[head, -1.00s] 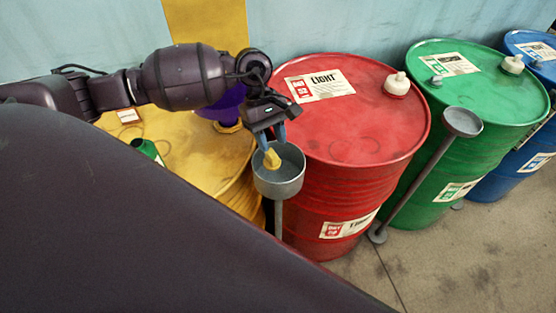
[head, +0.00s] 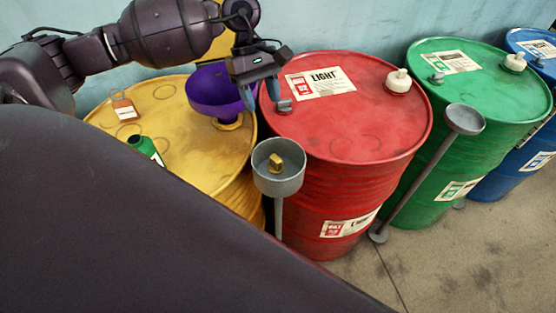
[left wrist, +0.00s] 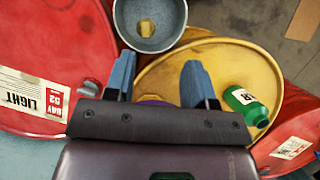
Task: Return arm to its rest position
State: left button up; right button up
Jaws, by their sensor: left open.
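My left gripper (head: 260,96) is open and empty. In the head view it hangs over the gap between the yellow drum and the red drum, above and behind the grey dish stand (head: 278,178). A small yellow cap (head: 276,162) lies in the dish, apart from the fingers. In the left wrist view the two blue fingers of the gripper (left wrist: 159,70) are spread, and the dish (left wrist: 172,40) with the yellow cap (left wrist: 146,28) shows beyond them. My right gripper is in neither view.
A purple funnel (head: 212,95) stands on the yellow drum (head: 190,155), with a green bottle (head: 145,148) and a brown labelled container (head: 123,107). Red (head: 350,140), green (head: 490,105) and blue (head: 535,50) drums stand to the right. A second grey stand (head: 463,120) leans before the green drum.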

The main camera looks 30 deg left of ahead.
pick_arm(q)
jog(key=d+r+n+t+h, duration=0.3)
jog(key=d+n+t+h, duration=0.2)
jog(key=d+n+h, duration=0.25)
jog(key=d+r+n+t+h, duration=0.3)
jog(key=d+n+t+h, duration=0.25)
jog(key=d+n, duration=0.2)
jog(key=s+a+f+n+t+y, duration=0.1)
jog(key=a+f+n+t+y, duration=0.6)
jog(key=n, duration=1)
jog(key=s+a+f+n+y, duration=0.2)
jog(key=a+f+n+y, duration=0.25)
jog(key=n+y, duration=1)
jog(key=s+f+n+g+h, duration=0.2)
jog(key=s+f+n+g, duration=0.4)
jog(key=s, duration=0.3)
jog(key=s+f+n+g+h, duration=0.1)
jog(key=s+f+n+g, duration=0.45)
jog(key=s, duration=0.35)
jog(key=w+f+t, duration=0.7)
jog(key=f+t, duration=0.1)
jog(key=f, duration=0.2)
jog(key=shift+w+a+h, duration=0.25)
jog(key=shift+h, duration=0.2)
